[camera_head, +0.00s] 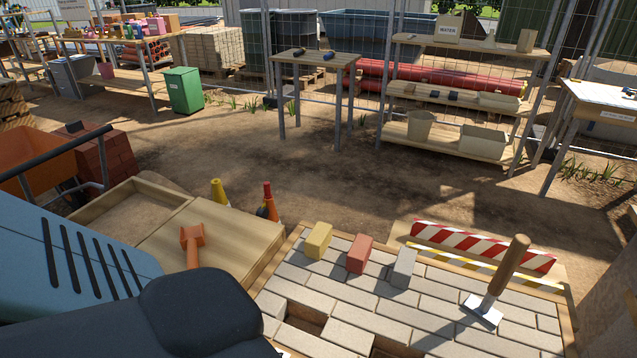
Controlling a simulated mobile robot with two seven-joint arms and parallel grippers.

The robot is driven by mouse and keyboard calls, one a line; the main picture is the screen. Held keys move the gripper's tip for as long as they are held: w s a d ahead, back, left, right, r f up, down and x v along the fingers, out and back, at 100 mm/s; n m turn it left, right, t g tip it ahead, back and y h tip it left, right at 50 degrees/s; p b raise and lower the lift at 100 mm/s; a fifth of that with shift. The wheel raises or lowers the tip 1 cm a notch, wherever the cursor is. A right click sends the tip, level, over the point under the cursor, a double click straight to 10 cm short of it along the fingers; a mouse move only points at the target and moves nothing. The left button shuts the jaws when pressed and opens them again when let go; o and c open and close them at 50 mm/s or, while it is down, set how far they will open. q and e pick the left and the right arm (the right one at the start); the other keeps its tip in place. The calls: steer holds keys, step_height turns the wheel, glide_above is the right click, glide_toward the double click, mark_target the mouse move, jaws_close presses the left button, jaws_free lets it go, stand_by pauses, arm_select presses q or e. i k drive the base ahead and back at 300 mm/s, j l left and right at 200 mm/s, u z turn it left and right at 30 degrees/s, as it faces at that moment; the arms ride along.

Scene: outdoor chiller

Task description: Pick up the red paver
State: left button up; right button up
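The red paver (360,254) lies on the bed of grey pavers (440,309) near its far edge. It is the middle one of three loose blocks. A yellow paver (319,240) lies to its left and a grey paver (404,267) to its right, both apart from it. Nothing covers the red paver from this view. Neither of my grippers is in view.
The bed has an open gap (305,318). A red-white striped barrier (482,246) runs behind. An orange mallet (193,240) and small cones (220,192) are to the left.

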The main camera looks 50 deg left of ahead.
mark_target(357, 256)
steer(key=u, duration=1.35)
steer(key=i+l, duration=0.15)
steer(key=l, duration=0.15)
steer(key=i+l, duration=0.15)
steer(key=l, duration=0.15)
steer(key=u, duration=0.05)
